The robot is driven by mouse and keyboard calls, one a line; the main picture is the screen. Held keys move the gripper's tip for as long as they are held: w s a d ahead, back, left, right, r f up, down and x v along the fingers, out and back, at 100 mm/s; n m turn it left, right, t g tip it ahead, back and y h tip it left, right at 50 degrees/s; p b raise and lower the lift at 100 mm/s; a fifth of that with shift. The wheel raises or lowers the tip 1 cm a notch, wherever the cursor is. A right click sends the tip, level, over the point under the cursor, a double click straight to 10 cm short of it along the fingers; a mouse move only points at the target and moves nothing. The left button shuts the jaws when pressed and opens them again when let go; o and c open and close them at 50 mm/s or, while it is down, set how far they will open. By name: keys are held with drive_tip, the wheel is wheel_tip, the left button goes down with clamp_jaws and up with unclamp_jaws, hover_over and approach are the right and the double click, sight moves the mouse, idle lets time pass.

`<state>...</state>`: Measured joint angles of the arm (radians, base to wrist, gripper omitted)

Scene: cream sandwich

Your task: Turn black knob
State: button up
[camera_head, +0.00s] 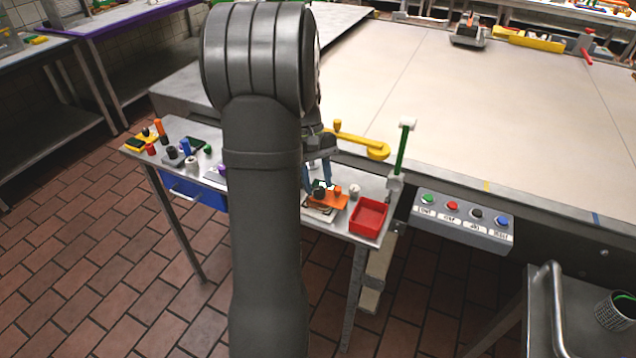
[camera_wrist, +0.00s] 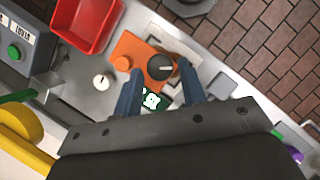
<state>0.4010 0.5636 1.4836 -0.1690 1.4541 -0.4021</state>
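The black knob (camera_wrist: 160,67) is round with a pale pointer mark and sits on an orange block (camera_wrist: 135,48) in the wrist view. It also shows small in the head view (camera_head: 319,192), on the orange block beside an orange post. My gripper (camera_wrist: 159,74) has two blue fingers spread apart, with nothing held between them. In the wrist view the knob appears between the fingertips, with gaps on both sides; I cannot tell the remaining height. In the head view my gripper (camera_head: 319,180) is just above the knob, partly hidden by my arm.
A red tray (camera_head: 369,215) stands right of the block at the table edge. A white knob (camera_wrist: 102,82) and green-and-white piece (camera_wrist: 152,100) are near the block. A yellow lever (camera_head: 362,144) and green post (camera_head: 403,150) stand behind. A button panel (camera_head: 463,217) is at the right.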

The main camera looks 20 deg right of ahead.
drive_tip(key=shift+s+f, duration=0.25)
drive_tip(key=shift+f, duration=0.3)
drive_tip(key=c, duration=0.7)
drive_tip(key=shift+d+m+y, duration=0.1)
drive_tip(key=shift+m+y, duration=0.3)
drive_tip(key=shift+m, duration=0.6)
drive_tip(key=o, duration=0.7)
